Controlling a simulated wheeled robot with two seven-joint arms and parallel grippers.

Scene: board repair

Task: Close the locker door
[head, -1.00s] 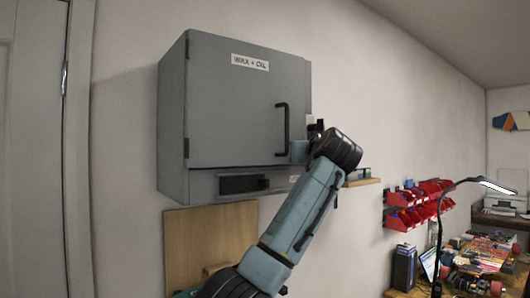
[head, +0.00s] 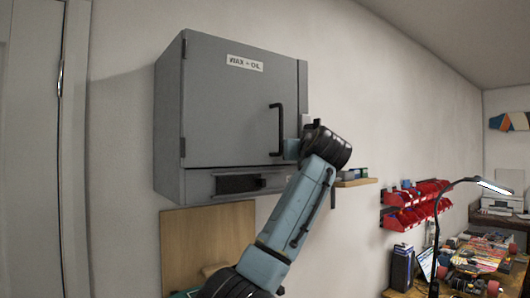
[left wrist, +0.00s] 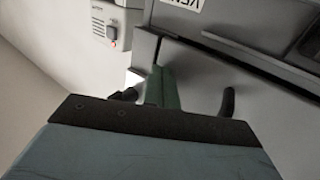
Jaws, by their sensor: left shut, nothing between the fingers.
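The grey locker (head: 168,120) hangs on the wall. Its door (head: 225,110) carries a "WAX + OIL" label and looks shut or nearly shut; I cannot tell whether it is fully flush. The black handle (head: 281,130) is near the door's right edge. My left gripper (head: 291,149) is shut and empty at that edge, just right of the handle's lower end; contact is unclear. In the left wrist view its greenish fingers (left wrist: 160,85) point at the grey front, with a black handle-like piece (left wrist: 228,102) beside them. My right gripper is out of view.
A wooden board (head: 208,243) is on the wall below the locker. A small shelf (head: 356,182) and red bins (head: 415,204) are to the right. A cluttered workbench with a lamp (head: 490,186) stands at the lower right. A box with a red button (left wrist: 110,35) shows in the wrist view.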

